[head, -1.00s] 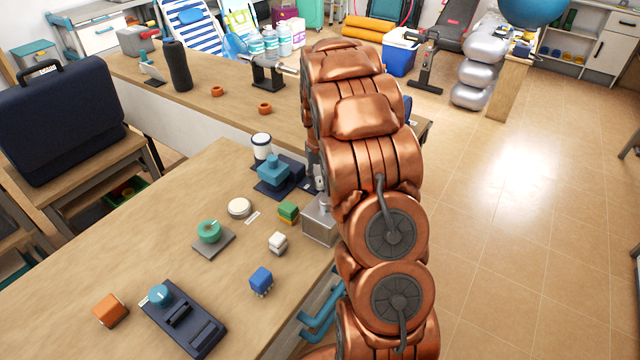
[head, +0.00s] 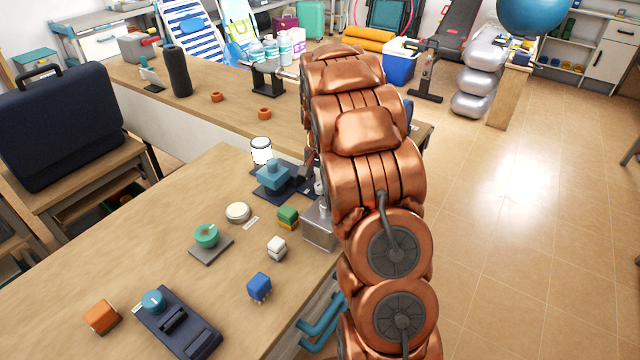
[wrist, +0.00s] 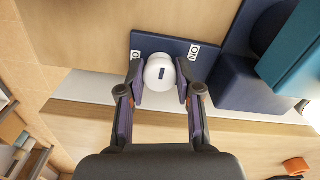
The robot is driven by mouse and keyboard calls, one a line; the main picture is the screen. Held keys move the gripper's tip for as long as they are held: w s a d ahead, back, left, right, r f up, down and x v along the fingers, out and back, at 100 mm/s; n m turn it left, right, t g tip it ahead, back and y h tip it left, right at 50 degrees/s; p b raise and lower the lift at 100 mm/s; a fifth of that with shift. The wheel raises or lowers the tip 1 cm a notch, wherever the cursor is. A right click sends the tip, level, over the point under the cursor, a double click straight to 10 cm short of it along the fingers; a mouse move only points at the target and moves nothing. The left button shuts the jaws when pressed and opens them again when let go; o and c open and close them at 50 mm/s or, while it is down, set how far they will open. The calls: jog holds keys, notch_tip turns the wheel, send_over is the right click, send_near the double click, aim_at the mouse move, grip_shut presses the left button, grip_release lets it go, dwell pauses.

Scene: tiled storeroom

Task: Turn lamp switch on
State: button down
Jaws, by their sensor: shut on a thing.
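A white round switch knob (wrist: 160,73) with a dark mark sits on a navy plate (wrist: 178,45) in the wrist view. The plate has small white labels at both sides; the right one reads ON, upside down. My gripper (wrist: 160,82) has its fingers closed on both sides of the knob. In the head view a white lamp (head: 261,151) with dark rims looks brightly lit, beside a navy base with a teal block (head: 272,175). My copper arm hides most of the gripper and the switch there.
A grey metal box (head: 320,226) stands close to my arm at the table edge. A round white button (head: 237,212), a green knob (head: 206,235), small cubes and a navy slider panel (head: 178,322) lie on the table (head: 110,255). Open tiled floor (head: 520,230) is at right.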

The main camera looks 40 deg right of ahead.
aim_at(320, 184)
dwell(0.4)
jog(key=c, duration=0.8)
grip_release()
jog(key=shift+o, duration=0.2)
notch_tip(320, 184, up, 12)
jog(key=shift+a, duration=0.1)
